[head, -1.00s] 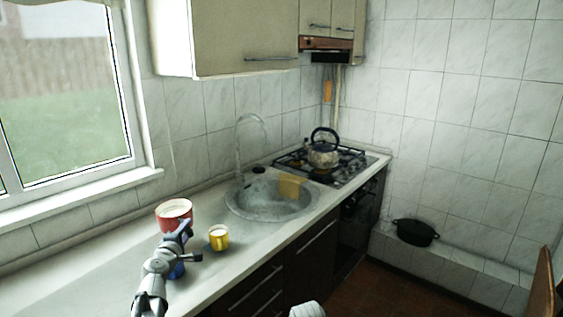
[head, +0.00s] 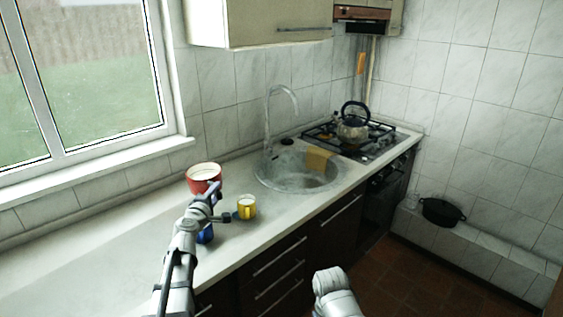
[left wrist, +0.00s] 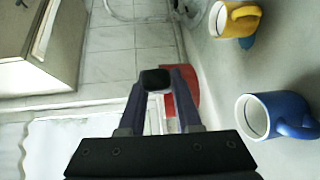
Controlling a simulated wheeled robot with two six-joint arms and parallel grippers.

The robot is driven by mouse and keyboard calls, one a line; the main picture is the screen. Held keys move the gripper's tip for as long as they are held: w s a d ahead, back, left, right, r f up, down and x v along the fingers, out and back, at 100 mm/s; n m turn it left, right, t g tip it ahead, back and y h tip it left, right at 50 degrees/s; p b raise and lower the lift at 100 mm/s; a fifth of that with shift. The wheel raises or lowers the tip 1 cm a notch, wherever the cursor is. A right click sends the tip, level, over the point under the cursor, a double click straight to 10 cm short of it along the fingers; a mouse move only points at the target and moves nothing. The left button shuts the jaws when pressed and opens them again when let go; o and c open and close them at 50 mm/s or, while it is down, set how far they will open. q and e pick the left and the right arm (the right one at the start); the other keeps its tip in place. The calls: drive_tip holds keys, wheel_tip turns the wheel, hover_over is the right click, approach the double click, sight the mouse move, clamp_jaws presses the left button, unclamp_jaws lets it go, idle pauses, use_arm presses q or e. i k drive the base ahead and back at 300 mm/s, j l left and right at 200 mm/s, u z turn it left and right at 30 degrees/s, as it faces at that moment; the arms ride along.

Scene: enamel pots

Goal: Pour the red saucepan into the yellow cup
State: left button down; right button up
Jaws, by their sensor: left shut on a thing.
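The red saucepan (head: 204,176) has a pale inside and looks roughly upright in the head view. I cannot tell whether it touches the counter. My left gripper (head: 216,193) is in front of it. In the left wrist view the left gripper (left wrist: 156,82) is shut on the saucepan's dark handle end, with part of the red saucepan (left wrist: 184,100) showing behind the fingers. The yellow cup (head: 247,208) stands on the counter right of the saucepan, apart from it. It also shows in the left wrist view (left wrist: 236,21), handle visible. My right gripper is out of view.
A blue mug (head: 205,234) stands close by, partly behind my left arm; the left wrist view shows it whole (left wrist: 275,116). A small blue patch (left wrist: 247,42) lies beside the yellow cup. The sink (head: 300,180) and kettle (head: 352,130) are farther right. The left counter is clear.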

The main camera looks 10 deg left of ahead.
sight(246, 202)
drive_tip(key=i+l+u, duration=0.15)
drive_tip(key=l+u, duration=0.15)
drive_tip(key=l, duration=0.4)
drive_tip(key=i+l+u, duration=0.1)
drive_tip(key=l+u, duration=0.2)
drive_tip(key=l, duration=0.4)
